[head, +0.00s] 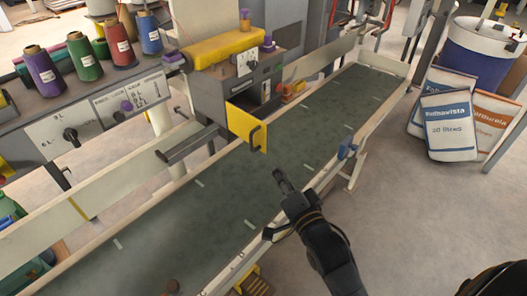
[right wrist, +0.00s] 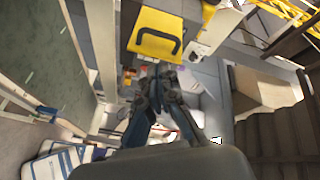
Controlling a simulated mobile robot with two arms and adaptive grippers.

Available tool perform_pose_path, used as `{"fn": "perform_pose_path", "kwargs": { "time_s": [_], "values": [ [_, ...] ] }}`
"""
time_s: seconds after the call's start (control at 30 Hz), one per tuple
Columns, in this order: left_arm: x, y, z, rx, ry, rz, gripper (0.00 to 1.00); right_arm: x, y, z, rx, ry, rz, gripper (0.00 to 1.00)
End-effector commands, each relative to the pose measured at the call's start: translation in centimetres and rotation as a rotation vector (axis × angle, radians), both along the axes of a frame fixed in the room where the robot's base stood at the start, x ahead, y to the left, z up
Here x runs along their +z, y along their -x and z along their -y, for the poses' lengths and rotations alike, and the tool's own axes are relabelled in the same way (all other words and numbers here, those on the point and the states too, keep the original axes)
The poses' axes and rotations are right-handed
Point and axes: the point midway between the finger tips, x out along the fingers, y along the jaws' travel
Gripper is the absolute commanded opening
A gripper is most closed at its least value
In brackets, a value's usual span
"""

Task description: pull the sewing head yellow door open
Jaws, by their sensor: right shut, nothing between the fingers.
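The grey sewing head (head: 222,92) stands over the conveyor, with a yellow cover on top. Its yellow door (head: 240,124) stands out at an angle from the head, and an opening shows beside it. A black bar handle (head: 255,137) is on the door's right part. In the right wrist view the yellow door (right wrist: 152,30) and its handle (right wrist: 176,42) are beyond the fingertips. My right gripper (head: 280,176) is shut and empty, over the belt, apart from the handle, to its lower right. My left gripper is not in view.
The green conveyor belt (head: 206,212) runs under the head, with pale side rails. Thread spools (head: 84,56) stand on the panel at left. Filled sacks (head: 447,124) and a blue bin (head: 480,55) stand at right.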

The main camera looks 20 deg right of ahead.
Motion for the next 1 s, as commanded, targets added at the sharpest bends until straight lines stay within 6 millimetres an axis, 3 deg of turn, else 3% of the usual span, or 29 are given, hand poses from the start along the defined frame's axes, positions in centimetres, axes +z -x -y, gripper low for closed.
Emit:
{"fn": "perform_pose_path", "kwargs": {
  "time_s": [0.1, 0.3, 0.47, 0.8, 1.0],
  "values": [
    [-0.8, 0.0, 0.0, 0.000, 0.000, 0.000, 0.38, 0.0, 0.1, 0.6, 0.028, -0.283, -0.020, 0.00],
    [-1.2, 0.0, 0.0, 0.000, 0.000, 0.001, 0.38, 0.4, 0.1, 1.0, 0.053, -0.562, -0.048, 0.00],
    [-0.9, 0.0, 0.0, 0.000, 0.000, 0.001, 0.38, 0.6, -0.7, 0.9, 0.058, -0.609, -0.054, 0.00],
    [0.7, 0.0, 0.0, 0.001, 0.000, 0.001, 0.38, 0.8, -6.6, 0.2, 0.057, -0.606, -0.052, 0.00],
    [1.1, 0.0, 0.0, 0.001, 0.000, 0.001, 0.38, 0.6, -9.0, -0.1, 0.056, -0.606, -0.054, 0.00]
  ]
}}
